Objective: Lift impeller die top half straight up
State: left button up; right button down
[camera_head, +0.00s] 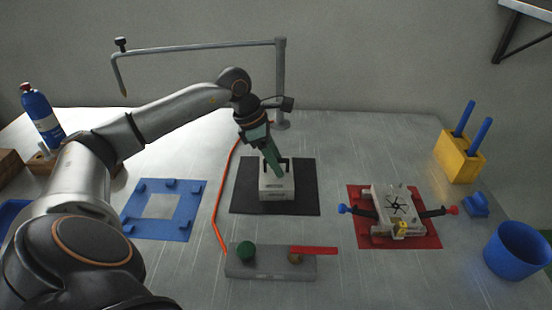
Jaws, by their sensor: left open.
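A light grey block (277,194) with a dark handle on top and small dark lettering on its front sits on the black mat (242,199) in the middle of the table. My left gripper (279,170) points down at the handle from above. Its jaws are open around or just beside the handle; I cannot tell which. A flat light grey die piece (382,200) with a black impeller shape on its face sits on the red fixture (428,237) at the right. Which piece is the top half is not clear from this view. My right gripper is not in view.
A blue frame (132,215) lies at left. A grey plate (270,268) with a green knob and red bar is in front. A blue bucket (517,250) and yellow holder (458,158) stand at right. An orange hose (217,205) runs left of the mat. A metal boom (200,46) stands behind.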

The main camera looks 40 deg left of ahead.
pick_arm(q)
grip_shut()
dwell(0.3)
dwell(1.1)
jog(key=shift+r, duration=0.15)
